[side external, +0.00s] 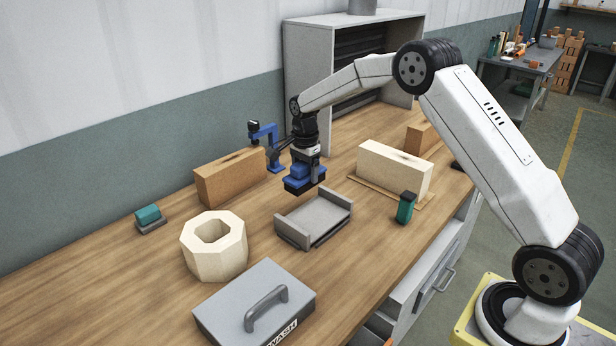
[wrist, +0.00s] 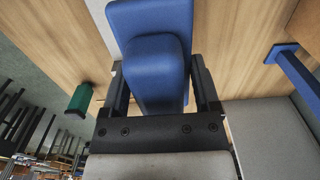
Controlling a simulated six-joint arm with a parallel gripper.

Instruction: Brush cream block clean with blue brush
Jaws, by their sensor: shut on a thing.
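The blue brush (side external: 300,172) is in my gripper (side external: 305,166), with its dark bristle side facing down. It is held above the table, over the far end of the grey tray. In the wrist view the blue brush (wrist: 155,60) fills the space between the two dark fingers (wrist: 160,90). The cream block (side external: 393,170) lies on a thin wooden board to the right of my gripper, apart from the brush. The block is not clearly seen in the wrist view.
The grey tray (side external: 314,238) looks empty. An orange brick (side external: 230,177), blue stand (side external: 268,140), octagonal cream block (side external: 214,262), teal-topped brush (side external: 149,216) and grey WASH box (side external: 240,308) are also on the table.

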